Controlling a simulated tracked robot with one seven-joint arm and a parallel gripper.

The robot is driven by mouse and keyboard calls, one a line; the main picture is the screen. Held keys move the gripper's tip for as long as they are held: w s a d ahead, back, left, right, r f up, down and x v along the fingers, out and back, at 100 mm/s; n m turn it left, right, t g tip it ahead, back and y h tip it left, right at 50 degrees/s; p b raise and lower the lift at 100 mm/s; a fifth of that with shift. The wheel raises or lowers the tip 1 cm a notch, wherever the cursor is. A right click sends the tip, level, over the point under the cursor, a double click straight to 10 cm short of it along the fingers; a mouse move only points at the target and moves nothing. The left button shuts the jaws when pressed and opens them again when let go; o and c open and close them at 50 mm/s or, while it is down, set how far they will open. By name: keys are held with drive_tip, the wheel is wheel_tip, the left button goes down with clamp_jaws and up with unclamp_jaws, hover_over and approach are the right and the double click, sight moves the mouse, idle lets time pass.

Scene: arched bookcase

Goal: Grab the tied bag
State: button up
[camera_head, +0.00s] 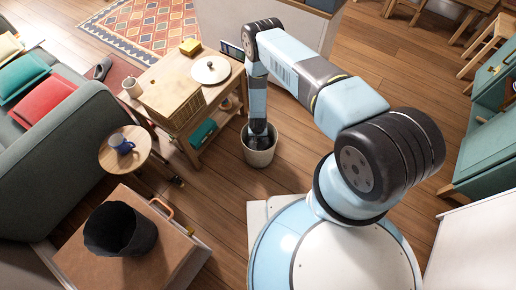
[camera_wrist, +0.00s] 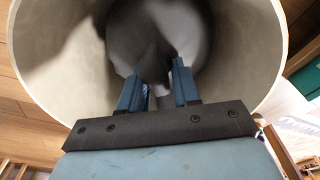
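A grey tied bag (camera_wrist: 153,35) lies inside a pale round bin in the wrist view. Its darker gathered top (camera_wrist: 152,66) points toward my gripper (camera_wrist: 156,72). My gripper is inside the bin's mouth with its two blue fingers apart, one on each side of the gathered top. A gap shows between the fingers; I cannot tell whether either finger touches the bag. In the head view my arm reaches straight down into the bin (camera_head: 259,156), and the bag and fingertips are hidden there.
A dark open container (camera_head: 120,231) stands at lower left. Wooden floor is clear right of the bin.

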clamp_jaws()
idle(1.0)
